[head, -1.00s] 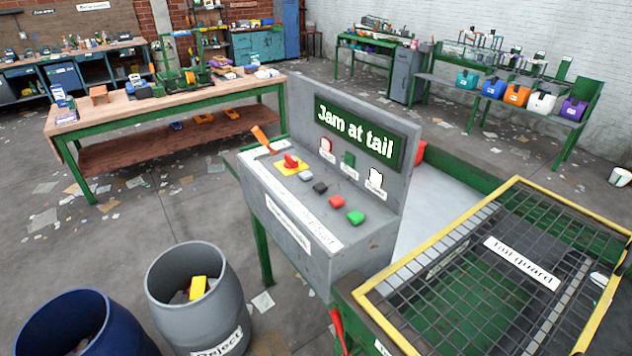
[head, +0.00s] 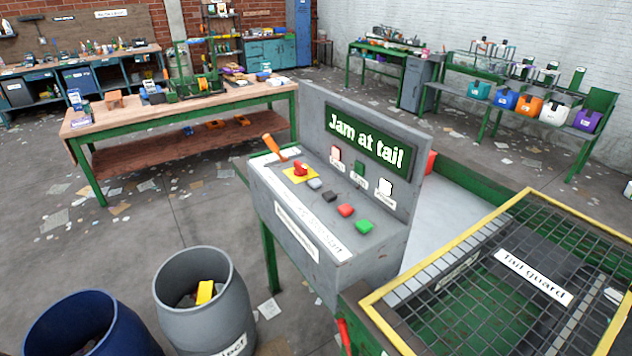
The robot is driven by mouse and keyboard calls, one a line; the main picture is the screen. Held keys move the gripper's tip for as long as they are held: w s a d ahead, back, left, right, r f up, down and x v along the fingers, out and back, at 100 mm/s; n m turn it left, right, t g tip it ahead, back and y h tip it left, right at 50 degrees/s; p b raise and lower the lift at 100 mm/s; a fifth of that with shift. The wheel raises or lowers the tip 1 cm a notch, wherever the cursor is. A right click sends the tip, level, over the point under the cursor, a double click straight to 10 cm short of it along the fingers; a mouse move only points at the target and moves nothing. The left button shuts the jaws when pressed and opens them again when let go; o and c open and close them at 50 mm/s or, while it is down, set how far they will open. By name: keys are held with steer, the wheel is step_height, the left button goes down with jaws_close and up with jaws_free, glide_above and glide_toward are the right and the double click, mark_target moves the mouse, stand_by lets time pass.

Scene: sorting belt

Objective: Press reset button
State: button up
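A grey control console (head: 385,225) stands in the middle of the head view. Its upright back has a green screen (head: 368,138) reading "Jam at tail". On its sloped top, left to right, are an orange-handled lever (head: 273,147), a red knob on a yellow plate (head: 299,170), a grey button (head: 314,184), a black button (head: 329,197), a red button (head: 346,210) and a green button (head: 364,227). The small labels are too blurred to tell which one is reset. My gripper is not in view.
Right of the console is a belt under a yellow-framed mesh tail guard (head: 480,215). A grey barrel (head: 190,265) and a blue barrel (head: 70,310) stand at the lower left. A wooden-topped workbench (head: 110,126) is behind. Paper scraps litter the otherwise open floor on the left.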

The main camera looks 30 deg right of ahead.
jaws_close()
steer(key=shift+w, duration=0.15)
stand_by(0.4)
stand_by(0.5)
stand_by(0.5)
